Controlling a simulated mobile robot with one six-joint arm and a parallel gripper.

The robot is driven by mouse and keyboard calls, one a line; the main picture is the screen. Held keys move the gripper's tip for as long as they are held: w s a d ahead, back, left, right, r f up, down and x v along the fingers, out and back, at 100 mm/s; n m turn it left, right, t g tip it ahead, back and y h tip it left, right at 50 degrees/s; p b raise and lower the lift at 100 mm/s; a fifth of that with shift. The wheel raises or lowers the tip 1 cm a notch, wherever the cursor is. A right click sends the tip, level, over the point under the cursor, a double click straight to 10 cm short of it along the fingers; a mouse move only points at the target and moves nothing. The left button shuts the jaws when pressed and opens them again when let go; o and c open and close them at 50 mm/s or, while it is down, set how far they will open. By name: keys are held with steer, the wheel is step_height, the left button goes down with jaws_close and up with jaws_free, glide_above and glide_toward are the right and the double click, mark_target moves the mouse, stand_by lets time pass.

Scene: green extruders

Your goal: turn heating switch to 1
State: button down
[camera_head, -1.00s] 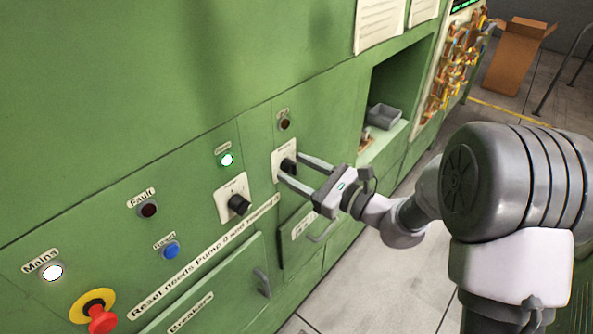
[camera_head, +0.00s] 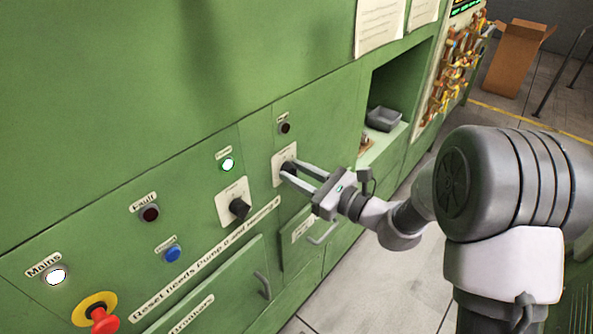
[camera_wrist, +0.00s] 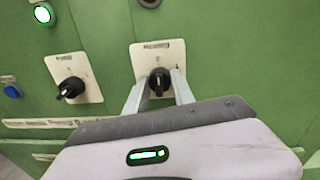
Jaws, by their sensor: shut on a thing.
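The heating switch is a black rotary knob (camera_wrist: 159,82) on a cream plate (camera_head: 279,162) set in the green panel, under a dark lamp (camera_head: 284,127). My gripper (camera_head: 289,170) is shut on this knob, with one finger on each side of it. In the wrist view my gripper (camera_wrist: 160,86) shows its two fingers flanking the knob, whose handle stands about upright. In the head view the fingers partly hide the knob. The small print on the plate is too blurred to read.
A second black knob (camera_head: 240,208) on its own plate is to the left, under a lit green lamp (camera_head: 227,164). A blue button (camera_head: 172,253) and a red emergency button (camera_head: 103,320) lie further left. A drawer handle (camera_head: 324,236) sticks out below my gripper.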

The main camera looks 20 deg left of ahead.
steer(key=m+p, duration=0.5)
steer(key=m, duration=0.1)
steer(key=shift+r, duration=0.15)
steer(key=m+p, duration=0.4)
steer(key=m, duration=0.1)
steer(key=shift+f, duration=0.2)
steer(key=shift+m, duration=0.3)
steer(key=c, duration=1.1)
jaws_free()
steer(key=shift+o, duration=0.2)
steer(key=v, duration=1.7)
steer(key=shift+s+f+p, duration=0.25)
steer(key=shift+f+p, duration=0.15)
steer(key=shift+p, duration=0.05)
